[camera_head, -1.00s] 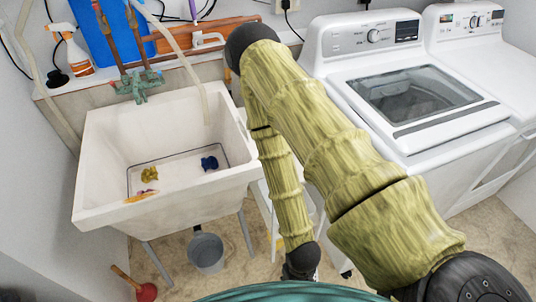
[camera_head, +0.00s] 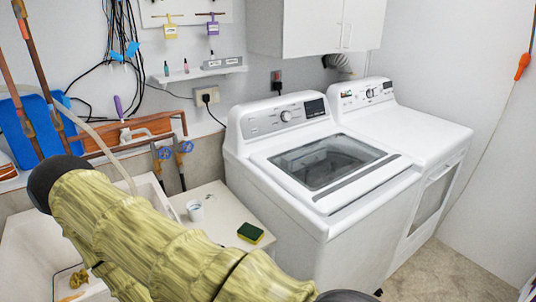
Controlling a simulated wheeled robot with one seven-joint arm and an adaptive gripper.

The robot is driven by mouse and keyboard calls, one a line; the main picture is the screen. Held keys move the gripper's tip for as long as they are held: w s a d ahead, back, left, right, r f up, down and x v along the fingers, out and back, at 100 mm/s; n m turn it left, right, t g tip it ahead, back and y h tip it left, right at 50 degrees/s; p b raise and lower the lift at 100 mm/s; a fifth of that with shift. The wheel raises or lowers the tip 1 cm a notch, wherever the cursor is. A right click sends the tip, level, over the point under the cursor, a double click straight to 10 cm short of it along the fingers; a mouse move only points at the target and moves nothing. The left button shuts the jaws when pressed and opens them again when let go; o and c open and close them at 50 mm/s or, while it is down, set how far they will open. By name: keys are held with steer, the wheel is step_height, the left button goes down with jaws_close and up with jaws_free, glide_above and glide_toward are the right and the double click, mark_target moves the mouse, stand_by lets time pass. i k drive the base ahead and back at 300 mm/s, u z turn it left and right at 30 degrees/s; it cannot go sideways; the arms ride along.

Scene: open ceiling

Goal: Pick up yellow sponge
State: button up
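A yellow sponge with a dark green top (camera_head: 250,232) lies on a small white side table (camera_head: 222,208) between the sink and the washing machine. Only a thin yellow edge of it shows below the green face. My arm, in a yellow-green textured cover, crosses the lower left of the view in front of the sink. My gripper is out of the picture.
The white sink (camera_head: 30,245) is at left, partly hidden by my arm. A washer (camera_head: 320,185) and a dryer (camera_head: 410,125) stand at right. Bare floor (camera_head: 430,270) shows at lower right.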

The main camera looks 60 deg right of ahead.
mark_target(248, 232)
steer(key=k, duration=0.6)
steer(key=z, duration=1.3)
steer(key=i, duration=0.25)
steer(key=z, duration=0.05)
